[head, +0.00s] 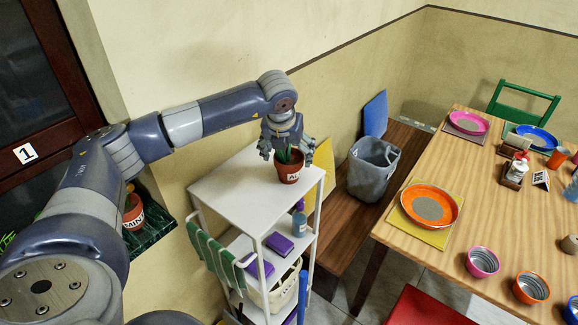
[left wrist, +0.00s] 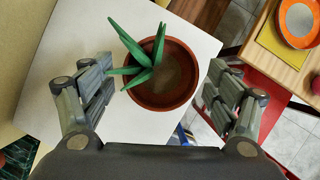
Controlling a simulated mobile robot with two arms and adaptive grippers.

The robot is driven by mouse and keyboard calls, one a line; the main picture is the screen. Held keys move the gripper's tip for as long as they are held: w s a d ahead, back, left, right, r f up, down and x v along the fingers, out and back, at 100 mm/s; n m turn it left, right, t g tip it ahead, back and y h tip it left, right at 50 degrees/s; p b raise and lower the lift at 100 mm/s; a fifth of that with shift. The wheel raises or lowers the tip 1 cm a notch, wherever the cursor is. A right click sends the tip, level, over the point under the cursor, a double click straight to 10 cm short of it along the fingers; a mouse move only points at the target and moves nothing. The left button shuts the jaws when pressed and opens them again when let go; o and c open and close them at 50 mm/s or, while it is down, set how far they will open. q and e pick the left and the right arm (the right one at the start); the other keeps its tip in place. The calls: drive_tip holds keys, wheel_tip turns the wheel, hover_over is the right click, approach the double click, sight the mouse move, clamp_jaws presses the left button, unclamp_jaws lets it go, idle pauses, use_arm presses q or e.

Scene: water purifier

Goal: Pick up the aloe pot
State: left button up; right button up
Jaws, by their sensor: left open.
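The aloe pot (head: 289,167) is a small terracotta pot with a dark label strip and white letters. It stands upright on the top of a white shelf cart (head: 235,189). In the left wrist view the aloe pot (left wrist: 176,85) shows from above, with green pointed leaves to the left of its soil. My left gripper (head: 287,148) is over the pot, pointing down. It is open, with one finger on each side of the pot in the left wrist view (left wrist: 165,95), and gaps show between fingers and rim. My right gripper is in neither view.
Another labelled terracotta pot (head: 134,212) stands on a dark green ledge at the left. A grey bin (head: 373,168) sits on the wooden bench right of the cart. The wooden dining table (head: 400,235) with plates and bowls is further right. The cart top around the pot is clear.

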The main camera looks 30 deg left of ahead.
sight(290, 161)
use_arm(q)
drive_tip(key=shift+w+f, duration=0.15)
drive_tip(key=shift+f, duration=0.2)
drive_tip(key=p+x, duration=0.3)
drive_tip(key=x, duration=0.1)
drive_tip(key=shift+w+a+f, duration=0.1)
drive_tip(key=shift+w+f, duration=0.3)
drive_tip(key=shift+f, duration=0.25)
drive_tip(key=c, duration=1.3)
drive_tip(key=shift+c, duration=0.3)
